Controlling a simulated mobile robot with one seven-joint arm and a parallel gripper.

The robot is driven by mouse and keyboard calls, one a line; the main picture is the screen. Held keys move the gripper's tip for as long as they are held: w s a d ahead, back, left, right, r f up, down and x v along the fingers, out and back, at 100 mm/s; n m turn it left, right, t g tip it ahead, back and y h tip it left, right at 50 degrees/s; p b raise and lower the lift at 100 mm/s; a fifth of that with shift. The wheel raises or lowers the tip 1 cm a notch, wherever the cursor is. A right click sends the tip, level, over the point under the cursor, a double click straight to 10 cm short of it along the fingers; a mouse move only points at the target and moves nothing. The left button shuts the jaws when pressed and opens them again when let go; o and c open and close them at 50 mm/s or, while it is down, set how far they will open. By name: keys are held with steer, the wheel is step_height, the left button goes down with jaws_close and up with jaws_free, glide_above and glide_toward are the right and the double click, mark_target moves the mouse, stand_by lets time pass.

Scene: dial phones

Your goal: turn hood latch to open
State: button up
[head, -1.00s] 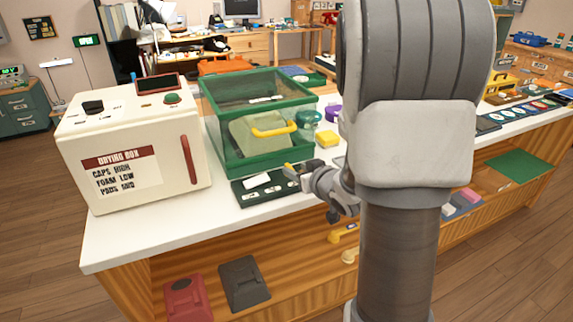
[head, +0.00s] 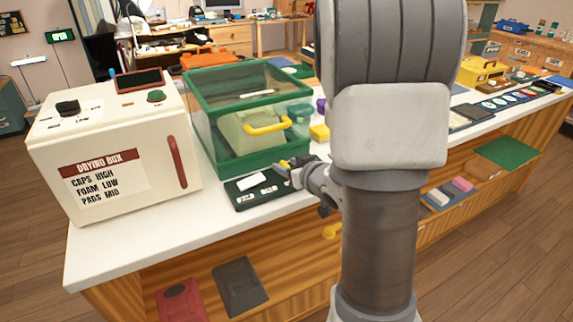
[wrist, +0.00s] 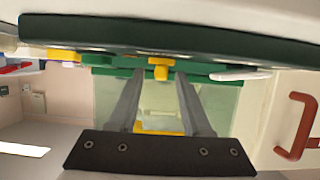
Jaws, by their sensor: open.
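The hood (head: 237,163) is a clear box with a green frame on the white counter, with a yellow handle (head: 268,127) on its front. A small yellow latch (head: 284,163) shows at its lower front edge, by my gripper (head: 291,171). In the wrist view, which appears upside down, the yellow latch (wrist: 160,68) lies on the green frame between the fingertips of my gripper (wrist: 160,76). The fingers are apart, one on each side of it; I cannot tell whether they touch it. The hood's handle (wrist: 158,129) shows partly, lower between the fingers.
A cream drying box (head: 115,150) with a red handle stands left of the hood. A dark panel with a white label (head: 256,194) lies in front of the hood. My arm hides the counter's middle.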

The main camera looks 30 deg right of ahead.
jaws_close()
